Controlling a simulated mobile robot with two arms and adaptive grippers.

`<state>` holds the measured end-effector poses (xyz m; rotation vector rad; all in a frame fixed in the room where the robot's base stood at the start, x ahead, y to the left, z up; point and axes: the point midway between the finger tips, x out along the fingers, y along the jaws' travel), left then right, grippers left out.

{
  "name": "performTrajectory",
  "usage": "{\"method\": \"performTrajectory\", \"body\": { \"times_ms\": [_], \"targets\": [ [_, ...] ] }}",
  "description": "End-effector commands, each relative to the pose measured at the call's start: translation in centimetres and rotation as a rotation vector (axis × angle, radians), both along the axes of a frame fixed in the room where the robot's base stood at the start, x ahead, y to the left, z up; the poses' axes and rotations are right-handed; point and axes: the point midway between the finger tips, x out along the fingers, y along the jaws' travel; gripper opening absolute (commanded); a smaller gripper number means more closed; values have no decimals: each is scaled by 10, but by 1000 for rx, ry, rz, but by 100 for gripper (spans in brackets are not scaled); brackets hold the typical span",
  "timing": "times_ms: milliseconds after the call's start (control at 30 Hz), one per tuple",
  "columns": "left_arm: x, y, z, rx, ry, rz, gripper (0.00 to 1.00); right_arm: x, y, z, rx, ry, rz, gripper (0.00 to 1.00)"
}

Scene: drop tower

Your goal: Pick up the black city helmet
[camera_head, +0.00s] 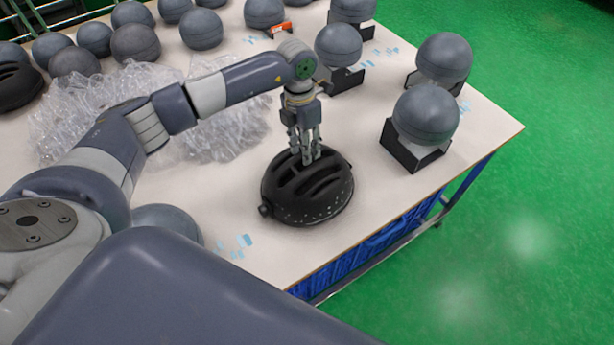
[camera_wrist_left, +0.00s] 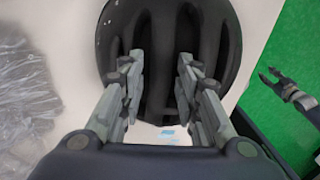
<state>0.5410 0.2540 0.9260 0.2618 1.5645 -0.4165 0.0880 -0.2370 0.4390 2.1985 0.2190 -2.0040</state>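The black helmet (camera_head: 308,198) lies on the white table near its front edge, vents facing up. It also fills the top of the left wrist view (camera_wrist_left: 225,45). My left gripper (camera_head: 305,160) points down onto the top of the helmet. Its two fingers (camera_wrist_left: 160,58) are apart, one on each side of a middle rib, with the tips at the vents. Whether the fingers press on the rib is hard to tell. My right gripper (camera_wrist_left: 267,74) shows at the right of the left wrist view, over the green floor, fingers apart and empty.
Another black helmet (camera_head: 18,86) lies at the left edge. Clear plastic wrap (camera_head: 75,115) is heaped left of my gripper. Several grey balls stand behind; one (camera_head: 427,114) sits on a black stand to the right. The table edge (camera_head: 365,242) is close to the helmet.

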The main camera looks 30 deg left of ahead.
Motion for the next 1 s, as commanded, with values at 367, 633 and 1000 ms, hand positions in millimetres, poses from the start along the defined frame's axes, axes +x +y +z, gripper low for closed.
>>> {"method": "performTrajectory", "body": {
  "times_ms": [367, 633, 1000],
  "targets": [
    [1, 0, 1, -1, -2, 0, 0, 0, 4, 0, 4, 1, -2, 40],
    [1, 0, 6, -2, -4, 0, 0, 0, 5, -4, 5, 2, -3, 40],
    [1, 0, 34, -1, -5, 0, 0, 0, 4, -17, 5, 2, -2, 40]
  ]
}}
